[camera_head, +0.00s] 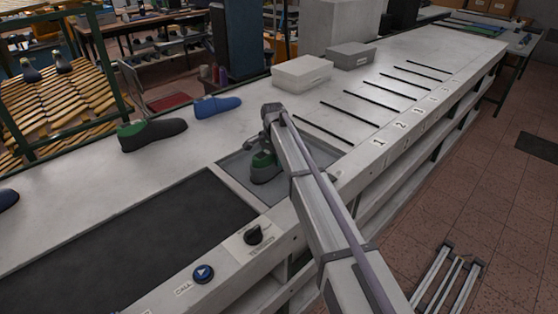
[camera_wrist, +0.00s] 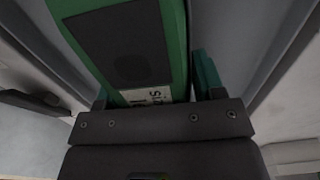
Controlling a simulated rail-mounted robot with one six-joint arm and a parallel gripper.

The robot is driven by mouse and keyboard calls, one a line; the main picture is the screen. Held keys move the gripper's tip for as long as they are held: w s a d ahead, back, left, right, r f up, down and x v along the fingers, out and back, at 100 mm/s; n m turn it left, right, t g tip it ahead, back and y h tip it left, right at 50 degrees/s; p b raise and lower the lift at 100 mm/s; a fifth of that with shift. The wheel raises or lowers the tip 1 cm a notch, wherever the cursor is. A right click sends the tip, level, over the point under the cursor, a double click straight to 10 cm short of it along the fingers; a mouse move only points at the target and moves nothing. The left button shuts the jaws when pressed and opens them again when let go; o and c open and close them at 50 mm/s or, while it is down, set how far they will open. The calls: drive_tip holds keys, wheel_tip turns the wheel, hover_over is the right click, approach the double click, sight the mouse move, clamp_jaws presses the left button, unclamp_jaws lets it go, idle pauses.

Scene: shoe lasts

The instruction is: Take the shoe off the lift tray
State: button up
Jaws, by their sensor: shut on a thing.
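The shoe (camera_head: 264,172), a dark grey and green last, is at the lift tray (camera_head: 236,162), a grey square panel set in the bench. My gripper (camera_head: 262,148) is above the shoe and shut on its green upper part. In the wrist view, the shoe's green top (camera_wrist: 172,40), with a dark patch and a white label, lies between the fingers. My arm hides part of the tray. I cannot tell whether the shoe touches the tray.
A green-and-black last (camera_head: 152,134) and a blue last (camera_head: 217,106) stand on the bench at the left. A white box (camera_head: 302,72) and a grey box (camera_head: 350,55) stand behind. Numbered slots marked by black bars (camera_head: 373,102) lie right. A dark belt (camera_head: 130,245) lies at front left.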

drive_tip(key=c, duration=0.8)
drive_tip(key=shift+c, duration=0.2)
